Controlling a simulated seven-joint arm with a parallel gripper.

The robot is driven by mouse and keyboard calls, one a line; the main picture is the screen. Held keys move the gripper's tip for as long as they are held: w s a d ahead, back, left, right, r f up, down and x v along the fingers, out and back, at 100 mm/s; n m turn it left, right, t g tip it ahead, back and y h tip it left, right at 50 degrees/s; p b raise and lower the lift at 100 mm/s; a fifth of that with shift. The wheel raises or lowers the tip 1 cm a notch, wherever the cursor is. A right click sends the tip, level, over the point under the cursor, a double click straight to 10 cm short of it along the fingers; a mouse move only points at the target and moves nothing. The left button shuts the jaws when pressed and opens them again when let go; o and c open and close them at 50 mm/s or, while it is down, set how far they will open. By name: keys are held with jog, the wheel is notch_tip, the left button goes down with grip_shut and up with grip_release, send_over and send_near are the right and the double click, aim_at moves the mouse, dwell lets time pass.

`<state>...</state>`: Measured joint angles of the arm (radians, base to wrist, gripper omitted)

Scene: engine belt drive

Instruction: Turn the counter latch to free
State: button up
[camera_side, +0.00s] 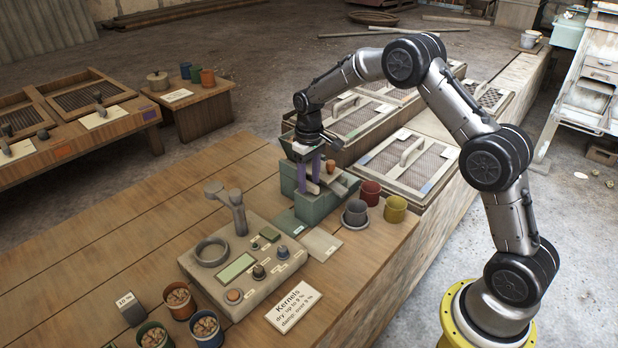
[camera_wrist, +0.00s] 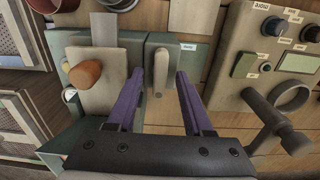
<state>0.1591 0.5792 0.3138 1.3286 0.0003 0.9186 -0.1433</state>
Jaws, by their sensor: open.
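The green counter box (camera_side: 318,206) stands on the wooden bench, below my gripper (camera_side: 309,178). In the wrist view, a small grey latch lever (camera_wrist: 159,72) sits on a grey-green plate, pointing up and down in the picture. My gripper (camera_wrist: 160,75) is open, with one purple finger on each side of this lever. Gaps show on both sides and neither finger visibly touches it. A small label (camera_wrist: 188,47) lies right of the lever, too small to read. In the side view the fingers and box hide the lever.
A brown, rounded piece (camera_wrist: 85,73) sits on the box, left of the fingers. A grey meter panel (camera_side: 240,262) with knobs and a ring lies nearby. Red (camera_side: 370,192) and yellow (camera_side: 395,208) cups stand right of the box.

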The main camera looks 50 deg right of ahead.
aim_at(309, 183)
jog(key=shift+r, duration=0.1)
notch_tip(309, 183, up, 14)
dwell(0.5)
